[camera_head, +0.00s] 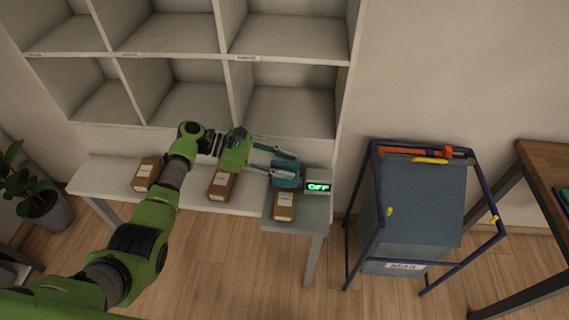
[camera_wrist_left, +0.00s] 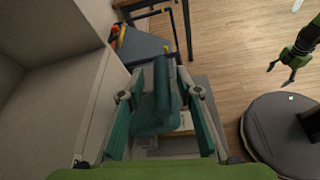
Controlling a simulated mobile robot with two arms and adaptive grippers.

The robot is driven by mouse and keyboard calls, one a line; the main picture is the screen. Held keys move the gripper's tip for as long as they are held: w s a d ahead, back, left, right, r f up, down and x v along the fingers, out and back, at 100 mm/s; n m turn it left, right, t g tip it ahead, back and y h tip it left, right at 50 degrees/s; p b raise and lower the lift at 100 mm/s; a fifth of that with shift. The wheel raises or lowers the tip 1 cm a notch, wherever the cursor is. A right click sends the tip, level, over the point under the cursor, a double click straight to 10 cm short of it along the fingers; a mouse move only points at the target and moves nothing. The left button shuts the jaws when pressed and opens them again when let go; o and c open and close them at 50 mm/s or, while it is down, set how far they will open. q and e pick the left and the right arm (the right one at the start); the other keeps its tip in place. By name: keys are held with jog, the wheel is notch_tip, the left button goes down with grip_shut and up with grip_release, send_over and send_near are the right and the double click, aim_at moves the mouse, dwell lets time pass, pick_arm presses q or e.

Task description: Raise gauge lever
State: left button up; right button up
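A small display box (camera_head: 318,186) shows "OFF" in green on the low side table. A teal part (camera_head: 287,172) stands beside it; in the left wrist view it is an upright teal block (camera_wrist_left: 162,95). I cannot tell for sure that it is the gauge lever. My left gripper (camera_head: 287,163) reaches it from the left; in the left wrist view its two teal fingers (camera_wrist_left: 160,94) are spread on either side of the block, with gaps visible. My right gripper (camera_wrist_left: 281,74) shows only at the right of the left wrist view, open and empty, away from the table.
Brown boxes (camera_head: 146,174), (camera_head: 222,185) and (camera_head: 284,205) stand on the low white bench (camera_head: 100,172) and side table. A cubby shelf (camera_head: 232,90) rises behind. A blue mail bin (camera_head: 425,200) in a frame stands right. A wooden table (camera_head: 547,160) is far right.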

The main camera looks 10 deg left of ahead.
pick_arm(q)
jog(key=shift+a, duration=0.15)
jog(key=w+v, duration=0.1)
jog(key=v, duration=1)
jog(key=shift+s+a+r, duration=0.2)
jog(key=shift+s+a, duration=0.1)
jog(key=shift+s, duration=0.2)
